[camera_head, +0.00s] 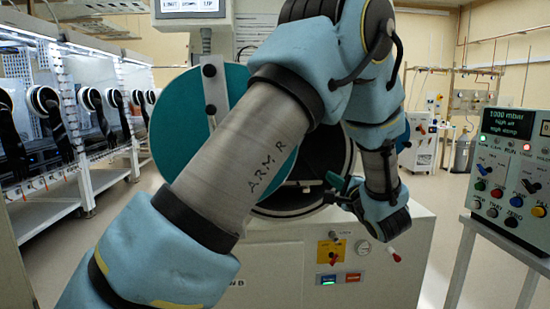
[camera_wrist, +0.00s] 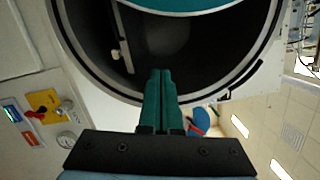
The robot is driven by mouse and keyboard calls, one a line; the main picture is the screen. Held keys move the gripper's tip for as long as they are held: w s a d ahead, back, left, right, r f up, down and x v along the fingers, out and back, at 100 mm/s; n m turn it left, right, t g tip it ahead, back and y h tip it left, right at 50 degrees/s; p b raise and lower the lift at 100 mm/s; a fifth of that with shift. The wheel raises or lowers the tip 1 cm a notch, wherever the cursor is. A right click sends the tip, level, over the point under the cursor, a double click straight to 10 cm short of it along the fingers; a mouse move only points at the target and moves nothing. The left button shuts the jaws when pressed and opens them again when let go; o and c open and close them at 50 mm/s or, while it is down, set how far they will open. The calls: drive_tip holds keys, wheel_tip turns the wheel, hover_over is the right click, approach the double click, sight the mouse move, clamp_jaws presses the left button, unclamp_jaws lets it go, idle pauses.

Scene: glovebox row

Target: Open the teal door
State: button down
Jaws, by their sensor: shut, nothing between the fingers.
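The teal door (camera_head: 180,125) is a round disc in the head view, with a pale bar and dark knobs on its face. It stands swung out to the left, and the dark round opening (camera_head: 340,160) shows to its right. My arm crosses in front and hides part of both. The door's teal edge also shows at the top of the wrist view (camera_wrist: 190,4), above the dark opening (camera_wrist: 180,50). My gripper (camera_wrist: 160,72) is shut and empty, its green fingers reaching over the rim of the opening. In the head view my gripper (camera_head: 334,184) is by the opening's right side.
A yellow-backed red switch (camera_head: 331,252) and small display (camera_head: 328,279) are on the cabinet front below. A control panel (camera_head: 510,165) on a stand is at right. Glovebox ports with black gloves (camera_head: 45,100) line the left.

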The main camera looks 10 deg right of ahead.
drive_tip(key=w+a+r+p, duration=0.2)
drive_tip(key=w+a+p, duration=0.2)
drive_tip(key=w, duration=0.6)
drive_tip(key=shift+w+a+r+t+y+p, duration=0.15)
drive_tip(key=shift+a+r+t+y+p, duration=0.15)
drive_tip(key=shift+r+p, duration=0.05)
